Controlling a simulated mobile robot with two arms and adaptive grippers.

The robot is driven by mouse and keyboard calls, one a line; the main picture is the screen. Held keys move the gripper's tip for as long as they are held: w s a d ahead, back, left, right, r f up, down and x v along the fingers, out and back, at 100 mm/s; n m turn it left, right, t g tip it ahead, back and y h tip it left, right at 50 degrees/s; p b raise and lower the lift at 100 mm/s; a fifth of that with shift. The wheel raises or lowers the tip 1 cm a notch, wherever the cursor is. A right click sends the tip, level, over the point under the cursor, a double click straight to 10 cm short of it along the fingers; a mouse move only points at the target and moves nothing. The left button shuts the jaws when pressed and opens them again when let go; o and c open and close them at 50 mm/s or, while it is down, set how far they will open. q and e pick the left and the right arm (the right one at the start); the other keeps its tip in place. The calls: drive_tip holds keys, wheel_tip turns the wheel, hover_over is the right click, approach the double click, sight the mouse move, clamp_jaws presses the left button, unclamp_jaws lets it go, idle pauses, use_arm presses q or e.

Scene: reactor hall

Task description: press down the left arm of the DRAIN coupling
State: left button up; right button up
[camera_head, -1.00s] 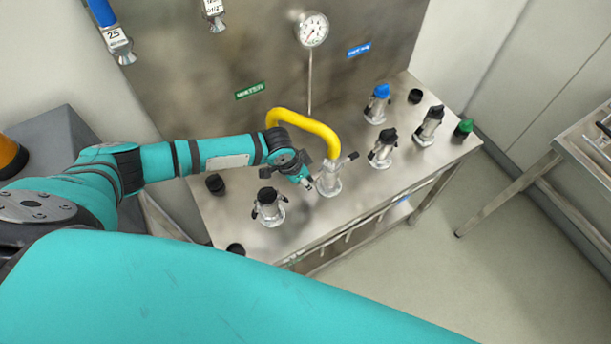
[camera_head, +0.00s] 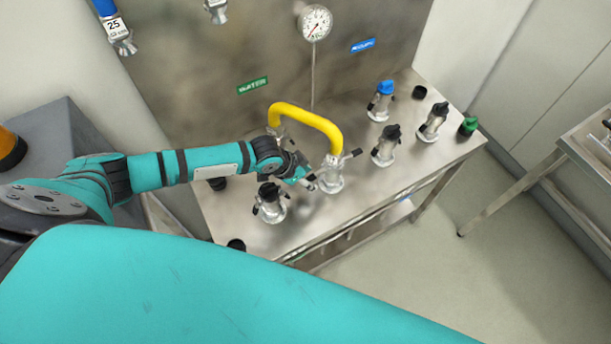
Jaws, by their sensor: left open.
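A silver coupling (camera_head: 330,181) stands on the steel bench, with one end of a yellow hose (camera_head: 316,118) on top of it. I cannot read a DRAIN label on it or on any other coupling. Its right arm (camera_head: 351,154) sticks out to the side, dark and slightly raised. Its left arm is hidden or merged with my gripper in this view. My left gripper (camera_head: 309,185) is open, close beside the left side of this coupling, with its fingertips pointing down and right. I cannot tell whether it touches. My right gripper is not in view.
A black-capped coupling (camera_head: 270,204) stands just left of my gripper. Other couplings with black (camera_head: 386,147) and blue (camera_head: 381,103) tops stand to the right. A pressure gauge (camera_head: 316,22) and a green label (camera_head: 253,86) are on the back panel. The bench front edge is clear.

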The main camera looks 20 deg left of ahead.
use_arm(q)
drive_tip(key=v, duration=1.2)
